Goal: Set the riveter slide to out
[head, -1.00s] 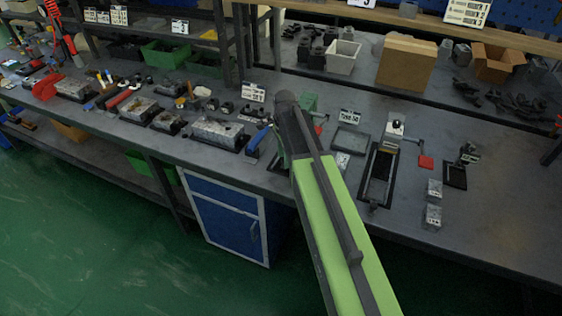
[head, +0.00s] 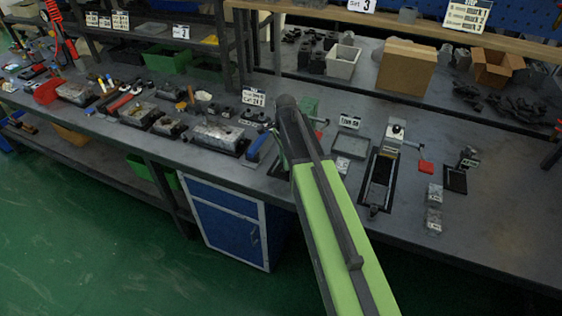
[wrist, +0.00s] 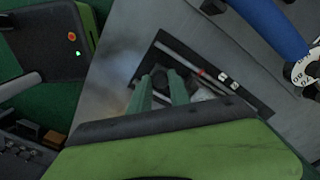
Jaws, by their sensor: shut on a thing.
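In the wrist view, a black plate (wrist: 255,99) lies on the grey bench, with a pale rod, a red mark and two small white labels along it. I take it to be the riveter slide. A dark round knob (wrist: 176,77) stands at its near end. My gripper (wrist: 165,88) has its two green fingers on either side of this knob and is shut on it. The writing on the labels is too small to read. In the head view, my own green arm hides the gripper tips and most of the slide.
A blue handle (wrist: 268,22) and white dial are at upper right. In the head view, a vise-like fixture (head: 378,180) stands right of my arm.

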